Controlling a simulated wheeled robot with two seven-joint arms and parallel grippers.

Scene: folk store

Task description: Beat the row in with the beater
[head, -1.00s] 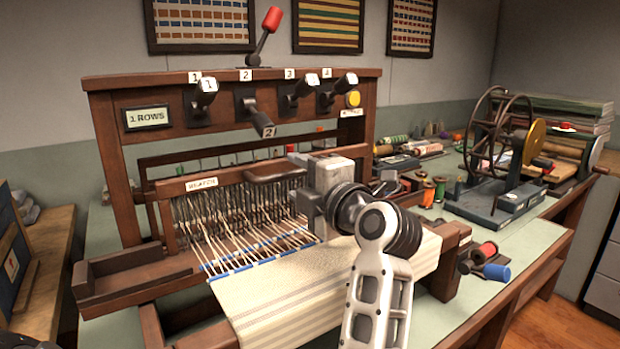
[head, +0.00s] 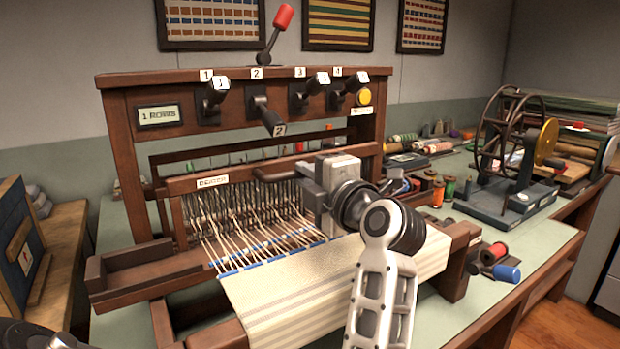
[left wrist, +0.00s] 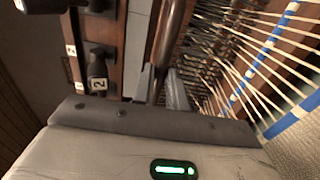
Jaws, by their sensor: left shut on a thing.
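The loom's beater (head: 178,187) is a brown wooden bar with a small white label, standing behind the warp threads (head: 245,225). Its dark rounded handle (head: 272,174) shows at the bar's right part, and again in the left wrist view (left wrist: 170,35). My left gripper (head: 308,174) is shut on this handle; its fingers (left wrist: 162,88) close around it in the left wrist view. A blue row (head: 255,264) lies across the threads at the edge of the cream cloth (head: 300,295), apart from the beater. My right gripper is out of view.
Several numbered levers (head: 257,108), a red-knobbed lever (head: 277,32) and a yellow button (head: 364,96) sit on the upper beam. A "1 ROWS" sign (head: 158,116) is at its left. A spinning wheel (head: 510,150) and spools (head: 494,253) stand at right.

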